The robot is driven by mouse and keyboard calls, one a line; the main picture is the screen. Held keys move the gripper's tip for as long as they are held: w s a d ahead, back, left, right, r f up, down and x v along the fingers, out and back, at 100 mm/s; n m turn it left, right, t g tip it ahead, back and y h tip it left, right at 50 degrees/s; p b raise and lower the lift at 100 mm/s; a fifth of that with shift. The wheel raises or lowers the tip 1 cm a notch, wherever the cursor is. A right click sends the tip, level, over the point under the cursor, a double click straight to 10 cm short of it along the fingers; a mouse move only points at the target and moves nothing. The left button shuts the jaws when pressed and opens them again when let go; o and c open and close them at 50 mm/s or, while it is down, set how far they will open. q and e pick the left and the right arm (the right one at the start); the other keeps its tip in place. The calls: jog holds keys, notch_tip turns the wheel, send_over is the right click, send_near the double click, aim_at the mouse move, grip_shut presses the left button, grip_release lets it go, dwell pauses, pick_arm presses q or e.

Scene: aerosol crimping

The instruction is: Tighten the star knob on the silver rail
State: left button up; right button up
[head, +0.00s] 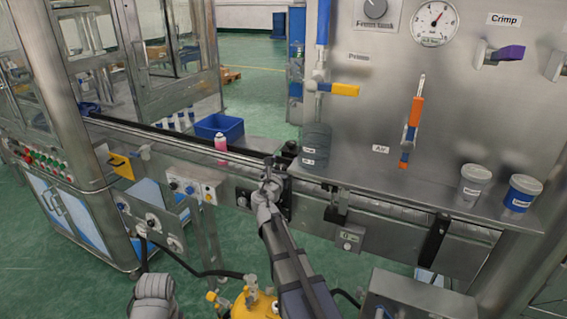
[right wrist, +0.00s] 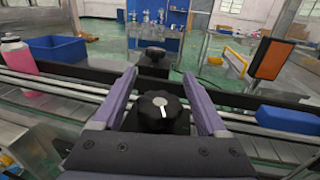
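A black star knob (right wrist: 157,112) with a white pointer mark sits on a black block at the near silver rail (right wrist: 52,84). In the right wrist view, my right gripper (right wrist: 158,80) is open, with one purple-grey finger on each side of the knob. A gap shows between each finger and the knob, so it does not look gripped. In the head view, my right gripper (head: 267,188) is at the front of the silver rail (head: 180,148) and hides most of the knob. My left gripper is not in view; only a grey part of my left arm shows at the bottom.
A second black knob (right wrist: 153,54) stands on the far rail. A pink bottle (head: 221,145) stands on the conveyor left of my gripper, near a blue bin (head: 219,127). The steel panel (head: 385,95) with gauge and valves rises at right. A yellow cylinder (head: 253,303) is below.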

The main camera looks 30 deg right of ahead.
grip_shut()
jog(key=shift+w+m+g+h, duration=0.1)
jog(key=shift+m+g+h, duration=0.3)
jog(key=shift+h, duration=0.1)
jog(key=shift+s+d+m+g+h, duration=0.1)
jog(key=shift+s+m+g+h, duration=0.1)
jog(key=shift+m+g+h, duration=0.55)
jog(key=shift+s+d+m+g+h, duration=0.2)
jog(key=shift+m+g+h, duration=0.25)
jog(key=shift+g, duration=0.45)
jog(key=shift+s+d+m+g+h, duration=0.1)
jog(key=shift+s+m+g+h, duration=0.1)
jog(key=shift+m+g+h, duration=0.45)
jog(key=shift+o, duration=0.8)
grip_release()
jog(key=shift+a, duration=0.15)
